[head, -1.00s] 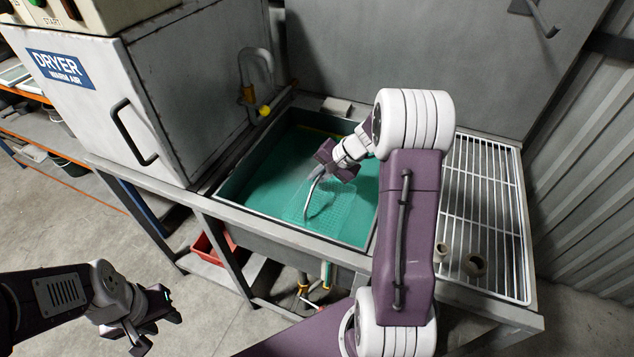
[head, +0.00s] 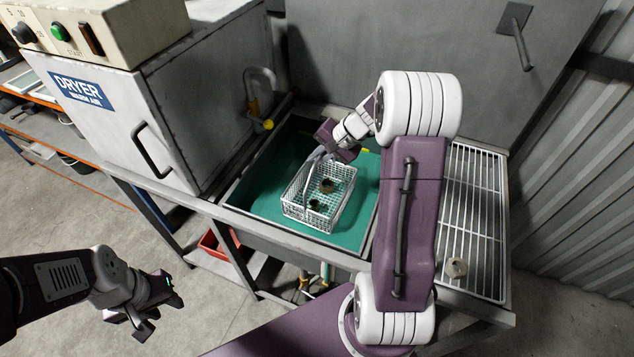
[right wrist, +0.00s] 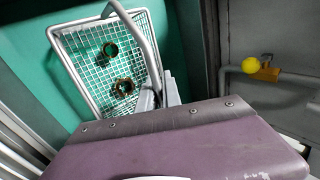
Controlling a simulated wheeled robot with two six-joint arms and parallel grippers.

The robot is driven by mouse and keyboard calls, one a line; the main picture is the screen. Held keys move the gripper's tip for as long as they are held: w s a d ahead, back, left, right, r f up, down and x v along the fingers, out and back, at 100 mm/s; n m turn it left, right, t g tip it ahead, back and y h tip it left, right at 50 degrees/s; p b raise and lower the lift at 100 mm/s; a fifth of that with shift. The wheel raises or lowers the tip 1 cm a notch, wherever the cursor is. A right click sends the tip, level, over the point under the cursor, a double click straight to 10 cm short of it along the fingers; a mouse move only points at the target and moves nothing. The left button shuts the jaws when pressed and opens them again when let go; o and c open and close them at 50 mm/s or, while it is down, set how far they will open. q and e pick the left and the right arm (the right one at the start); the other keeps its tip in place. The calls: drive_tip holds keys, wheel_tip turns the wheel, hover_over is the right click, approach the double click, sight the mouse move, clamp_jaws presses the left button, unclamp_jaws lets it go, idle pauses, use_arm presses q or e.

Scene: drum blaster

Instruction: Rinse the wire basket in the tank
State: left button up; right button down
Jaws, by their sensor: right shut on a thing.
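The wire basket (head: 318,196) hangs clear of the green water in the tank (head: 268,208), with a brown ring-like part (head: 328,186) and a smaller one (head: 314,204) inside. My right gripper (head: 330,152) is shut on the basket's arched handle. In the right wrist view the basket (right wrist: 88,70) shows both parts through its open top, and the handle (right wrist: 128,25) runs down to the jaws, which are mostly hidden by the gripper's body. My left gripper (head: 158,315) is open and empty, low at the left, away from the tank.
The dryer (head: 150,110), door closed, stands left of the tank. A tap (head: 262,95) with a yellow knob is at the back. A red bin (head: 215,245) sits below.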

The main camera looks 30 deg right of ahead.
wheel_tip(320, 180, up, 15)
drive_tip(key=p, duration=1.1)
drive_tip(key=shift+w+r, duration=0.1)
drive_tip(key=shift+d, duration=0.1)
idle(0.7)
